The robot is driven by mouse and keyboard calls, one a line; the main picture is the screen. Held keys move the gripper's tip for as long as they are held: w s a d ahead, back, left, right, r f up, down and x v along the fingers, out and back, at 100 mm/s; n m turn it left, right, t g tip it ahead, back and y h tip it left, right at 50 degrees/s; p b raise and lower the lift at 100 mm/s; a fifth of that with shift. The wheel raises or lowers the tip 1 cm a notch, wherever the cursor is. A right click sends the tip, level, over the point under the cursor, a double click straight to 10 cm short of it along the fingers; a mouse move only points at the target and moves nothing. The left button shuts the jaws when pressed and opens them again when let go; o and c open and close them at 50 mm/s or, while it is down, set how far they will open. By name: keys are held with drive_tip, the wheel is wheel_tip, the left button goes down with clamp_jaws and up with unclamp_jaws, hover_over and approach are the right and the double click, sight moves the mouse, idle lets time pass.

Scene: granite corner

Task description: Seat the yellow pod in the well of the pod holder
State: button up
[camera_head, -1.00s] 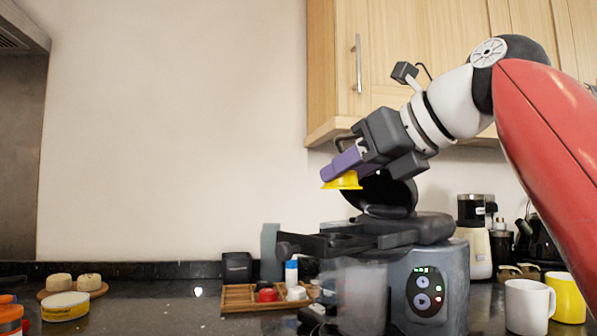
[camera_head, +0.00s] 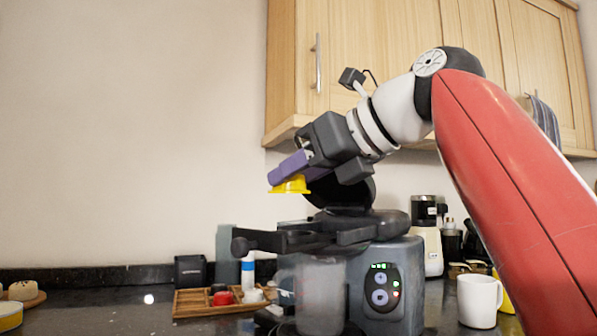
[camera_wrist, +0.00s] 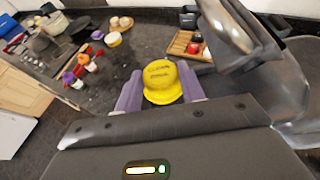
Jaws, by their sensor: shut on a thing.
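The yellow pod (camera_head: 290,186) is held in my gripper (camera_head: 284,175), between its purple fingers. In the wrist view the pod (camera_wrist: 162,82) sits upright between the two fingertips, with dark lettering on its top. The coffee machine (camera_head: 385,285) stands below, grey, with a lit button panel. Its dark pod holder (camera_head: 300,238) sticks out to the left from the machine's top, below the pod and apart from it. The raised black lid (camera_head: 345,190) is behind my gripper. The well is not visible from this angle in the head view.
A wooden tray (camera_head: 195,303) with a red pod and other small things lies left of the machine. A clear jug (camera_head: 320,290) stands under the holder. A white mug (camera_head: 480,300) is on the right. Wall cabinets (camera_head: 400,60) hang above my arm.

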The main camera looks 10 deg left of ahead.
drive_tip(key=shift+f+b, duration=1.65)
drive_tip(key=shift+f, duration=0.5)
drive_tip(key=shift+r+p, duration=0.1)
drive_tip(key=shift+p, duration=0.4)
drive_tip(key=shift+f+b, duration=0.85)
drive_tip(key=shift+f, duration=0.2)
drive_tip(key=o, duration=1.1)
drive_tip(key=shift+d+r, duration=0.1)
drive_tip(key=p+v, duration=0.1)
drive_tip(key=v, duration=0.6)
drive_tip(key=shift+s+d, duration=0.2)
drive_tip(key=shift+d, duration=0.05)
